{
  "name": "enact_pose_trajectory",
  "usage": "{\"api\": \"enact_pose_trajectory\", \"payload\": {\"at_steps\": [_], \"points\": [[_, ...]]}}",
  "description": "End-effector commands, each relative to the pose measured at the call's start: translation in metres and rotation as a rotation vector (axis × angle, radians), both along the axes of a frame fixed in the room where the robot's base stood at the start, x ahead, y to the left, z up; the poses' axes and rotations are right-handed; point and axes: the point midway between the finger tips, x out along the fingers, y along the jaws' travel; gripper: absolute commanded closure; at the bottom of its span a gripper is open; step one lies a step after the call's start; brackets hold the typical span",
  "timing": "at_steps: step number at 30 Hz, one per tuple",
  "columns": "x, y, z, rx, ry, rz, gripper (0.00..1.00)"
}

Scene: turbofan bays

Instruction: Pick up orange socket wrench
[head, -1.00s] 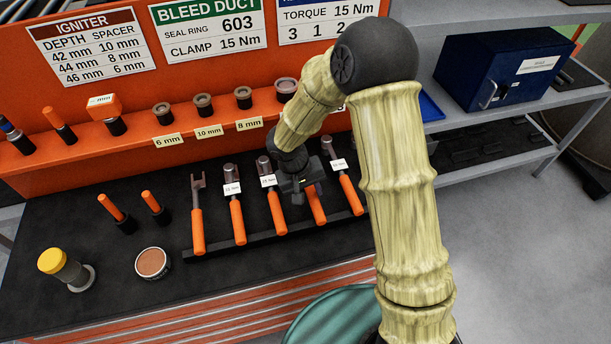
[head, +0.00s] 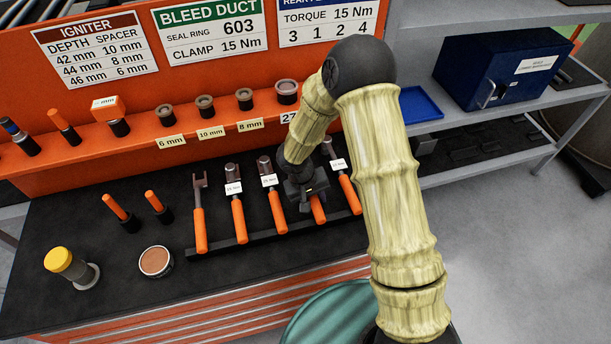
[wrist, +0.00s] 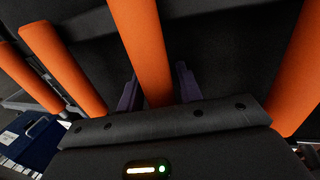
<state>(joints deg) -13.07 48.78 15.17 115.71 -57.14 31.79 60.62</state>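Several orange-handled tools lie in a row on a black rack (head: 262,239) on the dark bench. My gripper (head: 308,196) is over the fourth from the left, an orange-handled wrench (head: 319,209). My gripper hides its head end, so I cannot tell its tip type. In the wrist view, the orange handle (wrist: 138,45) runs between the two dark fingers (wrist: 158,86), which stand apart on either side of it. A gap shows at the right finger. Neighbouring wrenches with grey heads and white tags lie left (head: 277,212) and right (head: 349,194).
An orange shelf (head: 185,147) with spacers stands behind the rack. A yellow-capped part (head: 60,260), a round tin (head: 155,261) and two orange-handled tools (head: 116,207) stand on the left. A blue cabinet (head: 505,75) is on the right shelf. The bench's front left is partly clear.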

Motion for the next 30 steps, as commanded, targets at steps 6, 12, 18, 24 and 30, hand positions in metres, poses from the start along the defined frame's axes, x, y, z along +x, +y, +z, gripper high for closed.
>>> {"api": "enact_pose_trajectory", "payload": {"at_steps": [6, 12, 18, 24, 30], "points": [[0.0001, 0.0002, 0.0002, 0.000, 0.000, 0.000, 0.64], [-0.0001, 0.0002, 0.0004, 0.000, 0.000, 0.000, 0.64], [-0.0001, 0.0002, 0.0005, 0.000, 0.000, 0.000, 1.00], [0.0003, 0.0003, 0.0010, 0.000, -0.001, -0.001, 1.00], [0.0011, 0.0004, 0.0081, 0.001, -0.004, -0.002, 1.00]]}}
